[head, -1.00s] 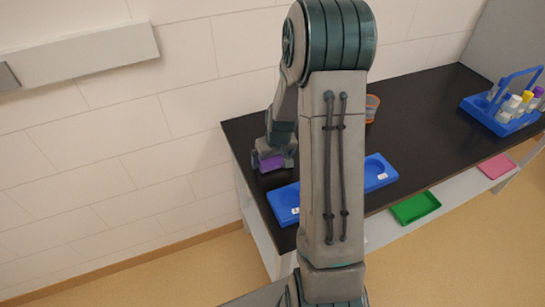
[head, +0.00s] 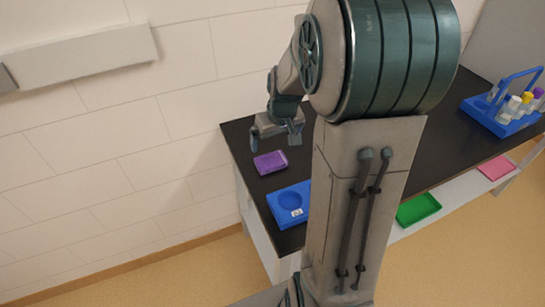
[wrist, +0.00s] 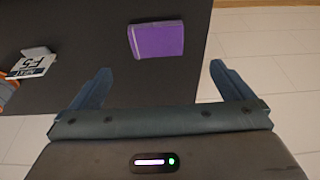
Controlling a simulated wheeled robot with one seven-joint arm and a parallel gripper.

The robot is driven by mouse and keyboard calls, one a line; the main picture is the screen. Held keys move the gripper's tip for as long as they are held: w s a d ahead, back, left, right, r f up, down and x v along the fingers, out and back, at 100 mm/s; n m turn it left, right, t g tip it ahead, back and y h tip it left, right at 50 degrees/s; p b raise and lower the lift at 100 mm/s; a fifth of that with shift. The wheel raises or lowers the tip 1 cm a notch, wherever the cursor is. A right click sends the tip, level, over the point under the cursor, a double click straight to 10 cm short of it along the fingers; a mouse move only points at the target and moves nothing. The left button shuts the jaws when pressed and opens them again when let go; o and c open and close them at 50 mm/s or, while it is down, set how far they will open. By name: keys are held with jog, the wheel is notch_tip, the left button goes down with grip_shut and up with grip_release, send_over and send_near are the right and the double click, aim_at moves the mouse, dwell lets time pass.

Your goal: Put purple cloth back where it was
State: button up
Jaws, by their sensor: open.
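The purple cloth (head: 270,162) is a folded rectangle lying flat on the black bench top at its left end, behind the blue tray with a round recess. It also shows in the wrist view (wrist: 157,41), near the bench edge, ahead of the fingers. My gripper (head: 275,138) is above and just behind the cloth in the head view, apart from it. In the wrist view my gripper (wrist: 159,80) has its fingers wide apart with nothing between them.
The blue tray (head: 279,212) stands at the bench's front left. A blue carrier (head: 502,119) with capped bottles is at the far right. A green tray (head: 418,209) and a pink one (head: 496,167) sit on the lower shelf. A white label card (wrist: 32,63) shows in the wrist view.

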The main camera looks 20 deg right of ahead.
jog(key=s+a+r, duration=0.3)
jog(key=s+a, duration=0.2)
jog(key=s, duration=0.4)
jog(key=s+a+r, duration=0.4)
jog(key=s+a, duration=0.1)
jog(key=s, duration=0.4)
jog(key=shift+s+r, duration=0.25)
jog(key=shift+s, duration=0.05)
